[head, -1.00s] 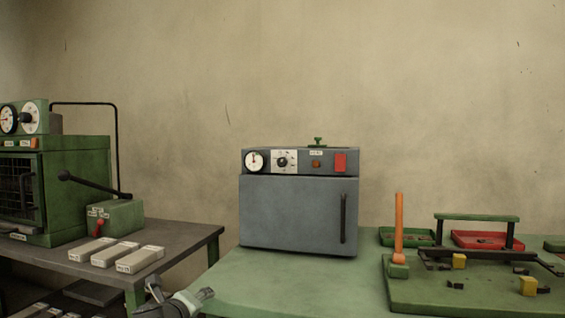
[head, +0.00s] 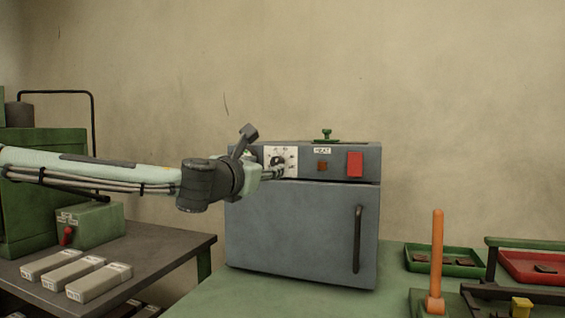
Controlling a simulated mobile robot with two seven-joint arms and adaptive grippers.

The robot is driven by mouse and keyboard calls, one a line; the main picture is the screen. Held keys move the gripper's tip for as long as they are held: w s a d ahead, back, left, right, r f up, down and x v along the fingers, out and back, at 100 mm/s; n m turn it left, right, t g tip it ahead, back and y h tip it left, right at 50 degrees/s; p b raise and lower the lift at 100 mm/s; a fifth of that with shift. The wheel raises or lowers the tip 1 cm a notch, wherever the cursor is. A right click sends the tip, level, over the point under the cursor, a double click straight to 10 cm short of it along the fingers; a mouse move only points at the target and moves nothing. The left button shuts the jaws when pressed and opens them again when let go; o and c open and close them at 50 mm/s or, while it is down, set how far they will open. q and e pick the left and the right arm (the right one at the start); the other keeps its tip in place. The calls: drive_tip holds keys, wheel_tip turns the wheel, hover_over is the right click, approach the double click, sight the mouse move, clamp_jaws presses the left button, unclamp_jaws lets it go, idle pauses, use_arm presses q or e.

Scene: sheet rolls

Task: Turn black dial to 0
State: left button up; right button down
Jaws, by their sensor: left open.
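The black dial (head: 277,160) is on a white plate with markings, on the upper front panel of the grey oven (head: 295,225). Its pointer reading is too small and too covered to tell. My left gripper (head: 279,171) comes in from the left and its fingertips are at the dial, open. Whether the fingers touch the dial I cannot tell. My left arm hides the round gauge on the panel's left end. My right gripper is not in view.
A label reading HEAT (head: 322,150), a small orange-brown lamp (head: 322,166) and a red switch (head: 355,162) are right of the dial. The oven door has a black handle (head: 358,240). An orange post (head: 437,255) stands on the green table at right.

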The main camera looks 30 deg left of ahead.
sight(276, 163)
use_arm(q)
drive_tip(key=shift+x, duration=1.25)
drive_tip(key=x, duration=0.3)
drive_tip(key=shift+w, duration=0.3)
drive_tip(key=shift+w+a, duration=0.2)
drive_tip(key=shift+w, duration=0.4)
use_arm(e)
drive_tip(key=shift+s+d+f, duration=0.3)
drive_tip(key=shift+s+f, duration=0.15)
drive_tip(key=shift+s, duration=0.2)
use_arm(q)
drive_tip(key=shift+c, duration=0.6)
clamp_jaws()
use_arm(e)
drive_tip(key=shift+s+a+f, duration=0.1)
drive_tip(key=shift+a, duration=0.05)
